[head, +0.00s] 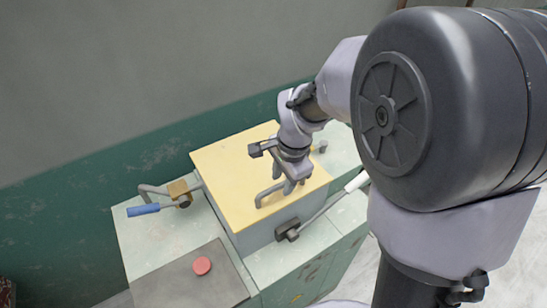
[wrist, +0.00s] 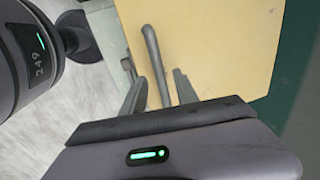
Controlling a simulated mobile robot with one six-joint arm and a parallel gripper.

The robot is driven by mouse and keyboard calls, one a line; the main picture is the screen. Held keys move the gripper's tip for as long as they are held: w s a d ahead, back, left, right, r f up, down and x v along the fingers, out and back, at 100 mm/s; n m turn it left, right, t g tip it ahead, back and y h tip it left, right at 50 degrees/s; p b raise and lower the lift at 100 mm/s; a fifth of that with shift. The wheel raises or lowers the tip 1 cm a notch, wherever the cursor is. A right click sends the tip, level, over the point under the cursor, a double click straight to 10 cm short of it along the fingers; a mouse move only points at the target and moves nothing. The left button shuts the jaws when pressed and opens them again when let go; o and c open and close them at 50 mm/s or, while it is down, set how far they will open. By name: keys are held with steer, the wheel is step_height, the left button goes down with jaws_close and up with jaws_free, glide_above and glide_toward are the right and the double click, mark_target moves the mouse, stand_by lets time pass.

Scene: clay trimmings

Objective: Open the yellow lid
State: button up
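The yellow lid (head: 225,170) lies flat and shut on top of a grey-blue box (head: 262,232). A grey bar handle (head: 268,192) stands on the lid near its front edge. My gripper (head: 285,184) is over the front right part of the lid, at the handle. In the wrist view the lid (wrist: 215,45) fills the upper right, and the handle (wrist: 152,55) runs down between the two fingers of my gripper (wrist: 160,78). The fingers are apart, with a gap on each side of the bar. The handle's lower end is hidden behind the gripper body.
The box stands on a pale green cabinet (head: 150,232). A lever with a blue grip (head: 143,209) sticks out at left, and a white-gripped lever (head: 356,182) at right. A red button (head: 202,266) sits on a grey plate (head: 185,282) in front. A green-and-grey wall (head: 100,185) stands behind.

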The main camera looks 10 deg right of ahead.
steer(key=shift+w+f, duration=0.1)
steer(key=shift+f, duration=0.1)
steer(key=shift+c, duration=0.5)
jaws_close()
steer(key=shift+r, duration=0.1)
stand_by(0.8)
